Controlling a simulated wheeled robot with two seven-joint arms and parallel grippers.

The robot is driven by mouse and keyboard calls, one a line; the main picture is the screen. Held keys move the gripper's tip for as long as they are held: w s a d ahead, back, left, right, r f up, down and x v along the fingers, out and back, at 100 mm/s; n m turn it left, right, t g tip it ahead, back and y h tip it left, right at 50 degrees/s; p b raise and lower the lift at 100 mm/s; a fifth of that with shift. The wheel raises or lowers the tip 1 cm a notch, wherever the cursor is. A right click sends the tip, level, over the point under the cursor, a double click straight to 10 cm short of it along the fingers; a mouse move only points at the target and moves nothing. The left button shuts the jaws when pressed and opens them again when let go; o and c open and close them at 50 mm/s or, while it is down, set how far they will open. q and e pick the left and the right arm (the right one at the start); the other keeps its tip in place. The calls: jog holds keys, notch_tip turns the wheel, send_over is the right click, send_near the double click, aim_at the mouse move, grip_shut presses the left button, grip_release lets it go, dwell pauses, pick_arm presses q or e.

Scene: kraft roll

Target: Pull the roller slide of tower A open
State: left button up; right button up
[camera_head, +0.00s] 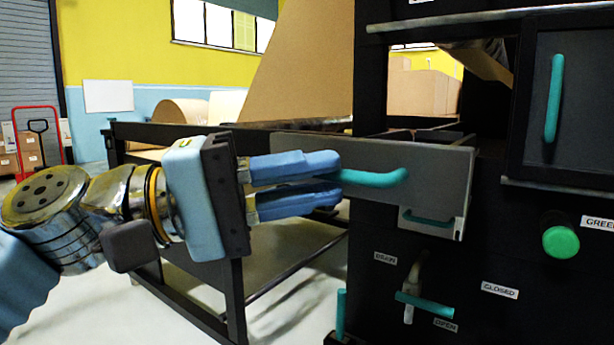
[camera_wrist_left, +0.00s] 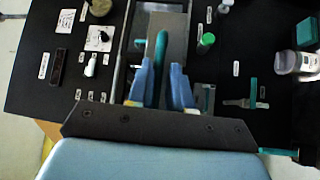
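The roller slide of tower A has a grey front plate (camera_head: 440,195) that stands out from the dark tower (camera_head: 490,220), with a rail and an open gap behind it. A teal bar handle (camera_head: 382,178) sticks out from the plate. My left gripper (camera_head: 338,178) has its blue fingers on either side of this handle and looks shut on it. In the left wrist view the handle (camera_wrist_left: 160,48) runs between the two fingers (camera_wrist_left: 162,82). The part of the handle inside the fingers is partly hidden. My right gripper is not in view.
The tower also carries a dark door with a vertical teal handle (camera_head: 554,98), a green button (camera_head: 561,242) and a teal lever (camera_head: 424,303) near OPEN and CLOSED labels. A black frame table (camera_head: 232,290) stands close under my left arm. A red hand truck (camera_head: 38,140) is far left.

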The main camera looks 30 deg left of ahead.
pick_arm(q)
jog(key=shift+o, duration=1.4)
jog(key=shift+a, duration=0.1)
jog(key=v, duration=1.3)
jog(key=shift+s+a, duration=0.25)
jog(key=shift+s, duration=0.05)
